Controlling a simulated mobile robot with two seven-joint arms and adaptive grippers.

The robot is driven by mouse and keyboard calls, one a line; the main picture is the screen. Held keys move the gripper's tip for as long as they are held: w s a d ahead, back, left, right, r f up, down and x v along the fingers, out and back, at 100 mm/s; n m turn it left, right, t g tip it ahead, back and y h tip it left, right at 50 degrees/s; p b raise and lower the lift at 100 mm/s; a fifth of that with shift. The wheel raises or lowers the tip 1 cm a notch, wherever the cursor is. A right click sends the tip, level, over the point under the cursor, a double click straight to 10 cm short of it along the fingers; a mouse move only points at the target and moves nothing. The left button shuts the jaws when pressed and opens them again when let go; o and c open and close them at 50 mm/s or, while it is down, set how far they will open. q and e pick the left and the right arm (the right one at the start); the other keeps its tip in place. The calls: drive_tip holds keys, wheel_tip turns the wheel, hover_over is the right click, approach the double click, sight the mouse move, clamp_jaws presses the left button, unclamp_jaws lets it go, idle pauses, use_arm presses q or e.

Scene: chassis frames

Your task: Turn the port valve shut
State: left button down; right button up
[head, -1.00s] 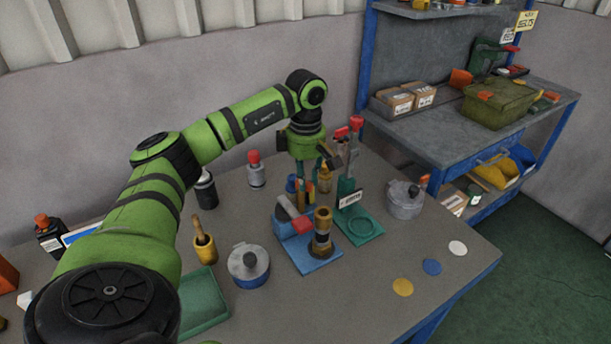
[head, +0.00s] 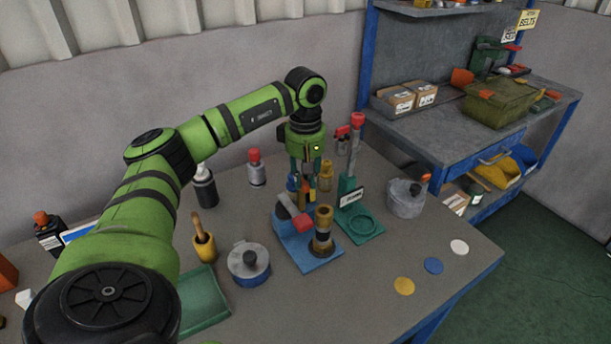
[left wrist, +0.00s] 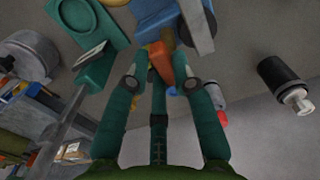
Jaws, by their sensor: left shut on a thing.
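My left gripper (head: 305,182) points straight down at the back middle of the bench. Its fingers are around a small orange piece (head: 306,188), which also shows between the fingers in the left wrist view (left wrist: 160,58). Small blue pieces (head: 292,184) stand right beside it. I cannot tell which of these is the port valve. The lower ends of the gripped piece are hidden. My right gripper is not in view.
A green stand (head: 372,228) with a red-knobbed lever is close to the right. A brass bottle-like piece (head: 326,178) stands just beside the gripper. Lidded pots (head: 405,202) (head: 248,272) and a yellow mortar (head: 204,248) stand around. The front right bench is clear except flat discs.

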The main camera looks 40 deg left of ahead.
use_arm(q)
drive_tip(key=shift+d+f, duration=0.1)
drive_tip(key=shift+f, duration=0.05)
drive_tip(key=c, duration=1)
unclamp_jaws()
drive_tip(key=shift+c, duration=0.2)
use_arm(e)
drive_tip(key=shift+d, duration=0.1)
use_arm(q)
drive_tip(key=shift+r, duration=0.2)
wheel_tip(320, 180, up, 12)
drive_tip(key=shift+f, duration=0.1)
